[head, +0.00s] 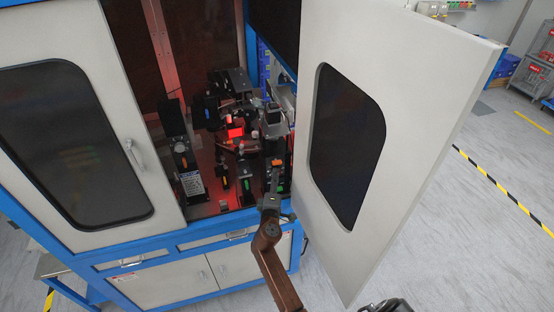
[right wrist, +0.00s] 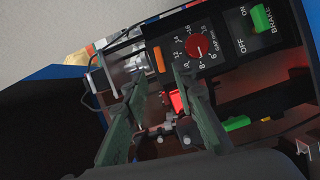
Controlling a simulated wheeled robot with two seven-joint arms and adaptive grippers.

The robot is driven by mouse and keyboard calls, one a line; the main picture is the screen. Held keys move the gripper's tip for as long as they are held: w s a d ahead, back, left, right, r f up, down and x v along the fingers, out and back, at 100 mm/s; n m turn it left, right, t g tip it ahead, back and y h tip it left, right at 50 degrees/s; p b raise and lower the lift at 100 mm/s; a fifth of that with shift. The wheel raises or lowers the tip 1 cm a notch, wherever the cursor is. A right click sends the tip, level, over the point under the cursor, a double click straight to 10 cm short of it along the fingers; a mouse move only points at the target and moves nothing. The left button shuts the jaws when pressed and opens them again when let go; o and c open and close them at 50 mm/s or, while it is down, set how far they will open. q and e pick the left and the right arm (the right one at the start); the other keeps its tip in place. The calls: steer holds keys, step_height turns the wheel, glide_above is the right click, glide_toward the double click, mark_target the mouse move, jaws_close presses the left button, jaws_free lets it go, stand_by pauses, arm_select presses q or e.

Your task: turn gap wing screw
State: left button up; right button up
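In the right wrist view, a black panel carries a round dial with a numbered scale marked GAP and a red knob (right wrist: 197,46) at its middle. An upright orange piece (right wrist: 158,59) stands just left of the dial; I cannot tell which part is the wing screw. My right gripper (right wrist: 159,82) is open and empty, its two grey-green fingers pointing at the panel below the orange piece and the dial. In the head view my right gripper (head: 275,180) reaches into the cabinet opening, close to an orange part (head: 277,162). My left gripper is not in view.
A BRAKE switch with a green rocker (right wrist: 260,18) is right of the dial. A metal cylinder (right wrist: 132,66) is left. The open cabinet door (head: 400,60) stands close to the right of my arm. Several black devices (head: 184,150) crowd the cabinet's inside.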

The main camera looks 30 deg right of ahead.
mark_target(277, 164)
steer(key=b+x, duration=0.1)
steer(key=x, duration=0.6)
steer(key=shift+w+d, duration=0.2)
steer(key=shift+w, duration=0.15)
jaws_close()
